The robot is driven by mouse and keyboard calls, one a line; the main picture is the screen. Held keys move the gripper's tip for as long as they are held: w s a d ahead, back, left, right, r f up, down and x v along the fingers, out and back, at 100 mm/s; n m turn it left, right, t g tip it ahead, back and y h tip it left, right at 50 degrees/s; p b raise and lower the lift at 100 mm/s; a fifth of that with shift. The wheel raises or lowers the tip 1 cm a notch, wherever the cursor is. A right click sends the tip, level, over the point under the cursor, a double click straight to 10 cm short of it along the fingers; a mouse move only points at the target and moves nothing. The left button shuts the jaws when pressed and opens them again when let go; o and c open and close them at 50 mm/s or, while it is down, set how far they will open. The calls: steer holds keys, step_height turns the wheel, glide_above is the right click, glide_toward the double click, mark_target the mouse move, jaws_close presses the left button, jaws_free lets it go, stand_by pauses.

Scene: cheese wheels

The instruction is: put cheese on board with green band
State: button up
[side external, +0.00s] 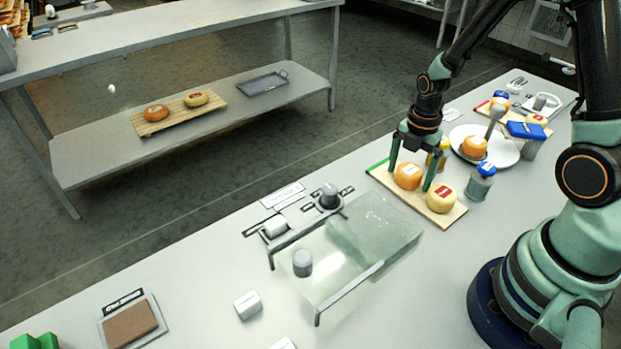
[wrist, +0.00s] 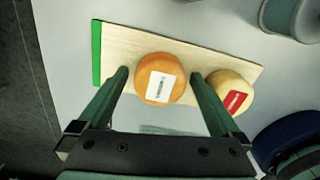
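The board with the green band (side external: 457,214) lies on the table in front of my arm. The green band runs along its left end, also clear in the wrist view (wrist: 96,52). An orange cheese (side external: 407,175) with a white label sits on the board near its middle. A yellow cheese (side external: 441,198) with a red label sits at the board's right end. My gripper (wrist: 160,73) points down with its fingers on either side of the orange cheese. It is open, with small gaps between fingers and cheese in the wrist view. The right finger is close to the yellow cheese.
Behind the board stand a white plate (side external: 505,156) with another orange cheese (side external: 474,146), and a grey jar with a blue lid (side external: 480,183). A glass-topped stand (side external: 345,255) is to the left. A lower shelf holds another board (side external: 178,115) with two cheeses.

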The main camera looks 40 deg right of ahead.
mark_target(410, 169)
step_height(410, 169, up, 12)
steer(key=s+a+r+m+t, duration=0.2)
steer(key=a+r+m, duration=0.2)
steer(key=m, duration=0.6)
steer(key=s+a+r+m+t, duration=0.2)
steer(key=a+r+m+t, duration=0.1)
steer(key=a+r+m, duration=0.2)
steer(key=shift+s+r+m+t, duration=0.3)
steer(key=shift+r+m, duration=1)
steer(key=shift+m, duration=1.1)
